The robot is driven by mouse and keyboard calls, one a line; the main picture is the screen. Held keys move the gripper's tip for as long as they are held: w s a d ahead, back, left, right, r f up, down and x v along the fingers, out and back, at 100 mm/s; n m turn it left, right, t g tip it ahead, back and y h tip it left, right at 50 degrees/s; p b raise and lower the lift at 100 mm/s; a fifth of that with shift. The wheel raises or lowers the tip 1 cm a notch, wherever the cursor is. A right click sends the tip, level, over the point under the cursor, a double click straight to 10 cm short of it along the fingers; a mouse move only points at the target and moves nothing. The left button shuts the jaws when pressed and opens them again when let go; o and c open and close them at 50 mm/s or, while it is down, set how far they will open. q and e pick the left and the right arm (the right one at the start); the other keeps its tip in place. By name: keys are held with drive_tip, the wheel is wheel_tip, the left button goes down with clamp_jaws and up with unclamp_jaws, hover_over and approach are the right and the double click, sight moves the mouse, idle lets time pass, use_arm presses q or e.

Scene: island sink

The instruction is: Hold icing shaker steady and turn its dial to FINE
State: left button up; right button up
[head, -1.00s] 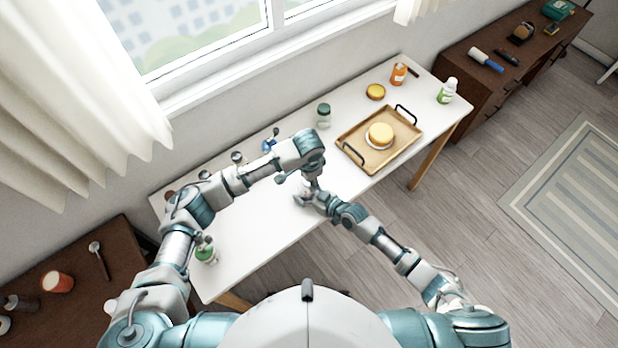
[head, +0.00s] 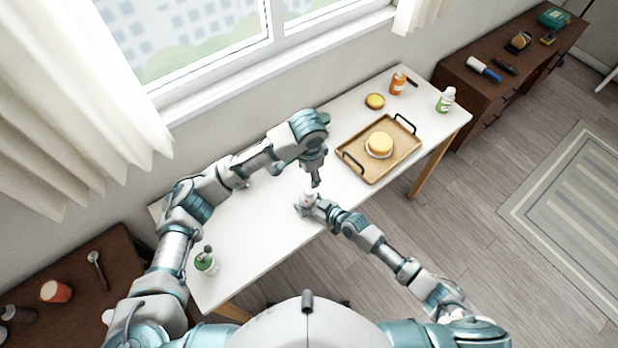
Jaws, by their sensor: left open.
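A small pale object (head: 309,195), probably the icing shaker, stands at my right gripper near the table's front edge. It is too small to read a dial or any mark. My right gripper (head: 303,206) is at its side, low over the table; whether its fingers are closed on it cannot be told. My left gripper (head: 316,183) points down just above the pale object, open, with a small gap below its fingertips.
A wooden tray (head: 352,169) with a yellow cake (head: 380,143) stands to the right. Behind are an orange bottle (head: 397,84), a yellow round item (head: 375,101) and a green-white bottle (head: 445,100). A green jar (head: 205,261) stands front left. The white table's (head: 250,225) left middle is clear.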

use_arm(q)
drive_tip(key=shift+r, duration=0.3)
use_arm(e)
drive_tip(key=o, duration=1.3)
